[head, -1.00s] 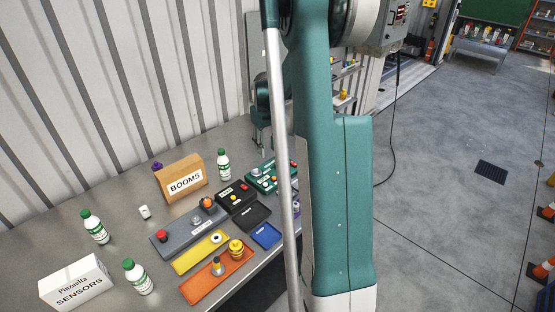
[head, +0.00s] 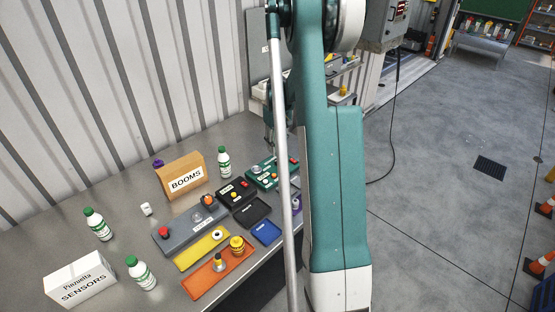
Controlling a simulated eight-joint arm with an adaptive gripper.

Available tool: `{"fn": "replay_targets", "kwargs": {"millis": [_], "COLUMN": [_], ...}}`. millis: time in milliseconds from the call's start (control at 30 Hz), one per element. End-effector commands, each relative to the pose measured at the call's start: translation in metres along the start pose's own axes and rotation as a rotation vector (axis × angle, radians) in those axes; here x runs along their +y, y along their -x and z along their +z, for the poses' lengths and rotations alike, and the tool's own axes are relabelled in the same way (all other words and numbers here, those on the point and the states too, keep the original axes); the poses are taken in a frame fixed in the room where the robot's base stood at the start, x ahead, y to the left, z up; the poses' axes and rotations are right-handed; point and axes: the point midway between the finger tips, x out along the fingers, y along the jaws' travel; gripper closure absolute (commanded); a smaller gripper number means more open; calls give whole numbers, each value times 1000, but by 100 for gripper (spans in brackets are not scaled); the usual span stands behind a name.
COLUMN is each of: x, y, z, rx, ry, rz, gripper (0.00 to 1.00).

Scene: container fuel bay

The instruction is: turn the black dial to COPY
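Three control boxes lie on the metal bench: a grey one (head: 186,232), a black one (head: 241,195) and a green one (head: 262,181). They carry small knobs and buttons, too small for me to tell which is the black dial, and I cannot read COPY anywhere. My gripper (head: 269,136) hangs above the far part of the bench, behind and above the green box. It is partly hidden behind my own arm, and its fingers are too small to judge. The right part of the green box is also cut by my arm.
A BOOMS box (head: 182,174) and a green-capped bottle (head: 223,161) stand near the boxes. Yellow (head: 190,258), orange (head: 205,282), black (head: 252,213) and blue (head: 266,232) trays lie in front. A SENSORS box (head: 78,282) stands at the left. The wall closes the back.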

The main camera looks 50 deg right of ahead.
Motion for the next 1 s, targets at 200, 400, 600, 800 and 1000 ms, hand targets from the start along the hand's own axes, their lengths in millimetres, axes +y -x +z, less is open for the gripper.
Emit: {"fn": "replay_targets", "kwargs": {"millis": [200,400,600,800,1000], "x": [0,0,0,0,0], "y": [-14,-35,-57,-71,-76], "z": [-1,0,0,0,0], "rx": [0,0,0,0,0], "ry": [0,0,0,0,0], "rz": [0,0,0,0,0], "gripper": [68,68,68,68,68]}}
